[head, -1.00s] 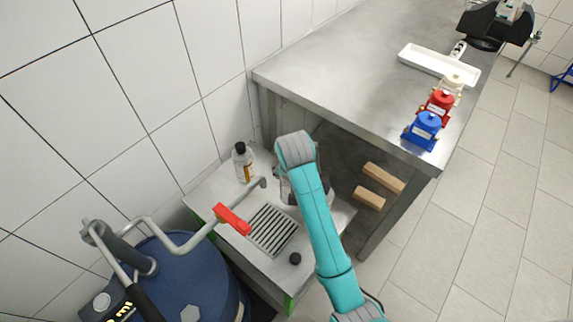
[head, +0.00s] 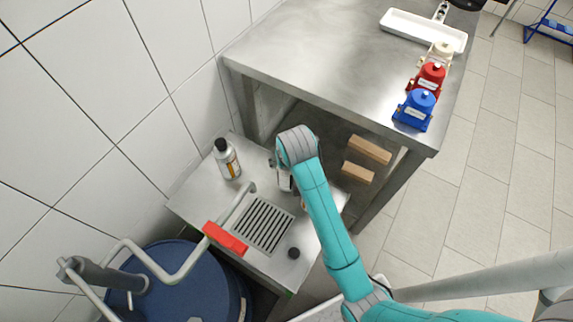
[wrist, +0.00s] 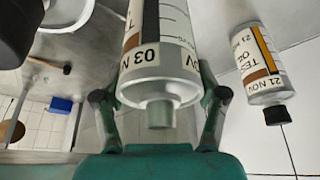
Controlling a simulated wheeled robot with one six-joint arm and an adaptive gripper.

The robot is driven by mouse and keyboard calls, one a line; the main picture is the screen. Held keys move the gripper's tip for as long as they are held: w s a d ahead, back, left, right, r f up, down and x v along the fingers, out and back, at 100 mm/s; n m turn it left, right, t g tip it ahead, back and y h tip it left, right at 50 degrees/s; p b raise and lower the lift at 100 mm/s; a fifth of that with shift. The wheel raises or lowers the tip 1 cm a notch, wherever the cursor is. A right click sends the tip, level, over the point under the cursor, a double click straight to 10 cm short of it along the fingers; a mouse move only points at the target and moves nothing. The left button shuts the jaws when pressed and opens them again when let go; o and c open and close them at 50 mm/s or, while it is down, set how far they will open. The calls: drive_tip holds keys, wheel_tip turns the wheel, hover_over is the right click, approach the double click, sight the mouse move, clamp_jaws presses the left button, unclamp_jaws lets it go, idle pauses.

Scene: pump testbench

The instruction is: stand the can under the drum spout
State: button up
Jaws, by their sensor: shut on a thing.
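My gripper (wrist: 160,95) is shut around a pale, labelled can (wrist: 152,80) with a short grey neck; its label reads "03 NOV". In the head view the held can (head: 284,181) is mostly hidden behind my wrist, at the right of the drain stand's top. The blue drum (head: 190,285) stands at lower left. Its bent grey spout (head: 165,273) carries a red handle (head: 225,238) and ends over the back edge of the slotted grate (head: 264,226). The can is to the right of the spout end. Whether it touches the stand is hidden.
A bottle with a black cap (head: 227,160) stands left of the spout end; it also shows in the wrist view (wrist: 258,68). A small black cap (head: 294,253) lies right of the grate. The steel bench (head: 310,60) rises behind, with wooden blocks (head: 368,150) beneath.

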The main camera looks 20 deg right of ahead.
drive_tip(key=shift+f, duration=1.5)
drive_tip(key=o, duration=1.8)
